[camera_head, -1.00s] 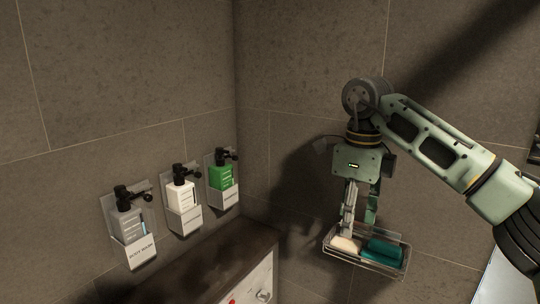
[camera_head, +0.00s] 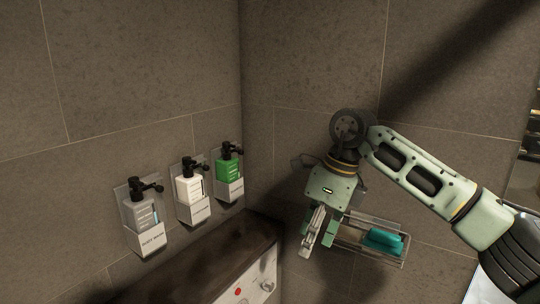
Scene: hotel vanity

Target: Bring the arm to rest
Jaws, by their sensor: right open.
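My right gripper (camera_head: 320,240) points down in front of the corner, to the left of the wire soap basket (camera_head: 391,258). Its fingers are apart, and I see nothing between them. A teal bar (camera_head: 383,240) lies in the right part of the basket. The basket's left part is partly hidden behind my gripper, and I cannot see the pale soap there. My right arm (camera_head: 415,178) reaches in from the right edge. My left gripper is not in view.
Three wall holders carry a grey bottle (camera_head: 143,213), a white bottle (camera_head: 189,187) and a green bottle (camera_head: 229,169), all with black pumps. Below them is a dark counter (camera_head: 200,270) with a white front (camera_head: 248,287). The wall above is clear.

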